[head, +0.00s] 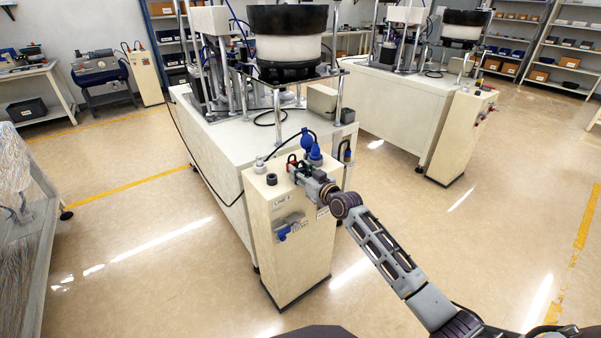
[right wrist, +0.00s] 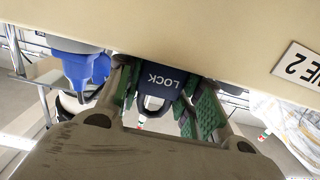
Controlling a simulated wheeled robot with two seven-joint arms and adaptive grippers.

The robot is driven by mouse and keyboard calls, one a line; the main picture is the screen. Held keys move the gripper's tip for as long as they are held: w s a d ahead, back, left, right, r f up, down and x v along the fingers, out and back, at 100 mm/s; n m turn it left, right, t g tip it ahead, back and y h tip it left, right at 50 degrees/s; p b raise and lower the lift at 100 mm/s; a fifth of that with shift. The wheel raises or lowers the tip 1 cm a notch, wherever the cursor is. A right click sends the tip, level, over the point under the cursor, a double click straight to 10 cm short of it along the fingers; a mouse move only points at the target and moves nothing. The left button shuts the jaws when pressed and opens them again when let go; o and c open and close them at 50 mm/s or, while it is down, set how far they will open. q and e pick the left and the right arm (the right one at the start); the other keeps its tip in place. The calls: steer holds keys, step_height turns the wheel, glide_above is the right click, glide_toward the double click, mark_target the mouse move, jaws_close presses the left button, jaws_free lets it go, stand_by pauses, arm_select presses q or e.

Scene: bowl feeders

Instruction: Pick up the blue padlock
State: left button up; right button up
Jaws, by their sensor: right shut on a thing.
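The blue padlock (right wrist: 160,82) shows in the right wrist view as a dark blue body marked LOCK, with the lettering upside down. It sits between the green pads of my right gripper (right wrist: 163,98), which is shut on it. In the head view, my right gripper (head: 305,178) reaches in from the right to the top of the cream cabinet (head: 295,250). The padlock cannot be made out there, as the gripper and nearby fittings crowd it. My left gripper is not in view.
Blue connectors (head: 315,153) stand on the cabinet top close behind the gripper; a blue one (right wrist: 80,68) also shows beside the fingers in the wrist view. A blue-handled fitting (head: 284,233) is on the cabinet front. A bowl feeder (head: 287,35) stands behind. The floor in front is clear.

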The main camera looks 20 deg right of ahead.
steer(key=shift+r, duration=0.15)
